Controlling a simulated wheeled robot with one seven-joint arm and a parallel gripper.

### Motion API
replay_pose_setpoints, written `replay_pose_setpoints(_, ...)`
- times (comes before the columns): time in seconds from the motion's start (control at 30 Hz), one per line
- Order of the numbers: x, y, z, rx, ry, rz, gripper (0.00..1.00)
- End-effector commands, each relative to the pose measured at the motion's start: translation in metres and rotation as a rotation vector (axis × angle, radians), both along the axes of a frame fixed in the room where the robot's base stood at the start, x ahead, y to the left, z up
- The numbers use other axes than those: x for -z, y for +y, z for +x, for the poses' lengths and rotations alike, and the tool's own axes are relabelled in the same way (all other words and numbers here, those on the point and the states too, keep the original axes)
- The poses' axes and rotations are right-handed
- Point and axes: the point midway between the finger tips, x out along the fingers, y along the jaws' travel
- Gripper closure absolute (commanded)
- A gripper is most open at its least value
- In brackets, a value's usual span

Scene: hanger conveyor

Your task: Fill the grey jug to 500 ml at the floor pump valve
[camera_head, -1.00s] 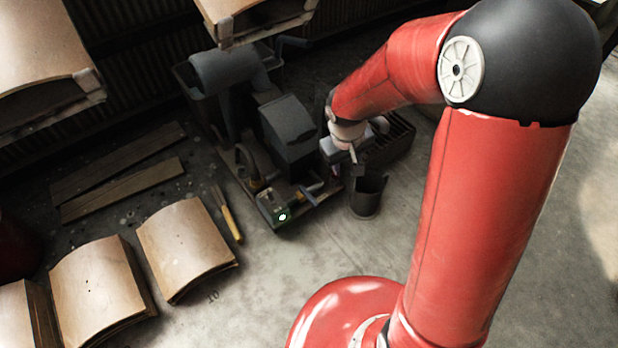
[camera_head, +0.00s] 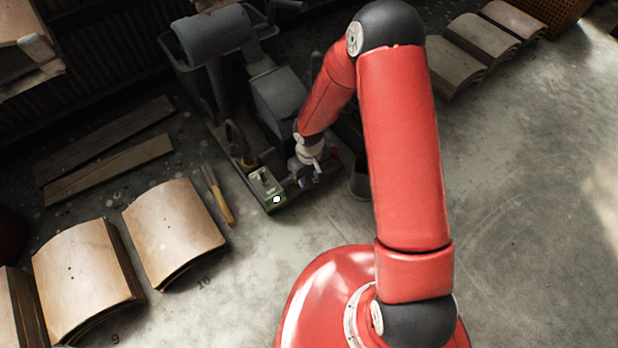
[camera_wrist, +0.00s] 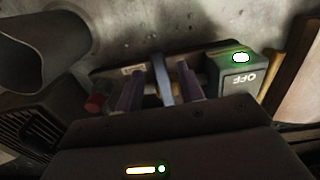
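The grey jug (camera_head: 360,184) stands on the floor right of the pump, partly hidden by my arm in the head view. In the wrist view the jug (camera_wrist: 40,52) is at the upper left; its fill level cannot be seen. The floor pump (camera_head: 280,98) is a dark grey machine on a low base. A blue valve lever (camera_wrist: 162,80) stands up between my gripper's fingers (camera_wrist: 160,88). The fingers are apart, with a gap on each side of the lever. My gripper (camera_head: 308,170) is low at the pump's front end.
A green box (camera_wrist: 233,75) marked OFF, with a lit white light, sits close right of the fingers in the wrist view. A yellow-handled tool (camera_head: 222,203), curved wooden panels (camera_head: 172,228) and planks (camera_head: 108,160) lie left of the pump.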

Motion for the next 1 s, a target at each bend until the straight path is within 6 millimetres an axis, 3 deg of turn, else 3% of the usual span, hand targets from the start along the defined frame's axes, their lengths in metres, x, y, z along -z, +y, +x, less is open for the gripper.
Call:
replay_pose_setpoints(0.1, 0.0089, 0.0006, 0.0001, -0.002, -0.001, 0.001, 0.62)
replay_pose_setpoints(0.37, 0.0101, 0.0004, 0.0003, -0.001, -0.002, 0.001, 0.62)
replay_pose_setpoints(0.7, 0.0099, 0.0002, 0.0003, 0.000, -0.001, 0.001, 1.00)
replay_pose_setpoints(1.0, 0.0094, -0.0009, 0.0011, -0.019, -0.001, 0.001, 1.00)
